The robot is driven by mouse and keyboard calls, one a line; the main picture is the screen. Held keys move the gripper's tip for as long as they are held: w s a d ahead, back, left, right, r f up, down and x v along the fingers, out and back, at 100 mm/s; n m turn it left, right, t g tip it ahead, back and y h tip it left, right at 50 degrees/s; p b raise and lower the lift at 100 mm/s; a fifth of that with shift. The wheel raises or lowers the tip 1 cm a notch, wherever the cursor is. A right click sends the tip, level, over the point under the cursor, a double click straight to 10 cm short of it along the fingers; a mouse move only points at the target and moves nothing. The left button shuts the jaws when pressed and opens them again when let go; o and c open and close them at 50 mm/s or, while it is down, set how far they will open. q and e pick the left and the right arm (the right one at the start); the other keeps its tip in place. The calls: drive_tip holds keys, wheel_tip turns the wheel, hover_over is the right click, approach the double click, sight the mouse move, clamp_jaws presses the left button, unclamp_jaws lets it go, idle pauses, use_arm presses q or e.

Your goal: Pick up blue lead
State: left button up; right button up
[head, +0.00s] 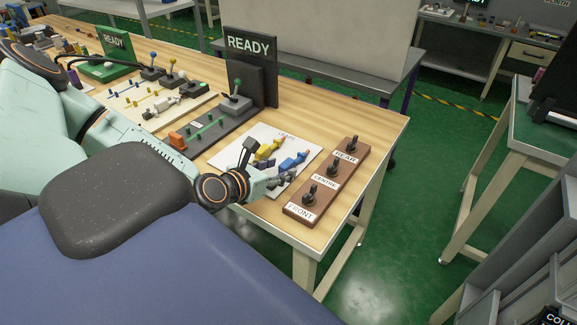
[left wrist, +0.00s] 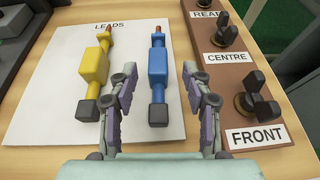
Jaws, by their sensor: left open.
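The blue lead (left wrist: 158,66) lies on a white sheet marked LEADS (left wrist: 32,88), with its black end toward me and its orange tip away. It also shows in the head view (head: 290,162). The yellow lead (left wrist: 95,67) lies to its left on the same sheet. My left gripper (left wrist: 165,82) is open, its two fingers on either side of the blue lead's near part in the left wrist view. I cannot tell its height above the sheet. In the head view the left gripper (head: 282,180) is at the sheet's near right edge. My right gripper is not in view.
A brown board (head: 327,183) with black knobs marked REAR, CENTRE and FRONT stands right of the sheet, close to the gripper's right finger. A grey panel with a green-knobbed lever (head: 236,92) and a READY sign (head: 250,43) stand behind left. Bare wood lies around the sheet.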

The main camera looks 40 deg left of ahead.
sight(282, 167)
use_arm(q)
drive_tip(key=b+x, duration=0.2)
drive_tip(key=shift+w+a+f, duration=0.1)
drive_tip(key=shift+w+f, duration=0.1)
drive_tip(key=shift+f, duration=0.1)
drive_tip(key=shift+b+x, duration=0.6)
drive_tip(key=shift+x, duration=0.35)
drive_tip(key=shift+r, duration=0.2)
drive_tip(key=c, duration=0.6)
clamp_jaws()
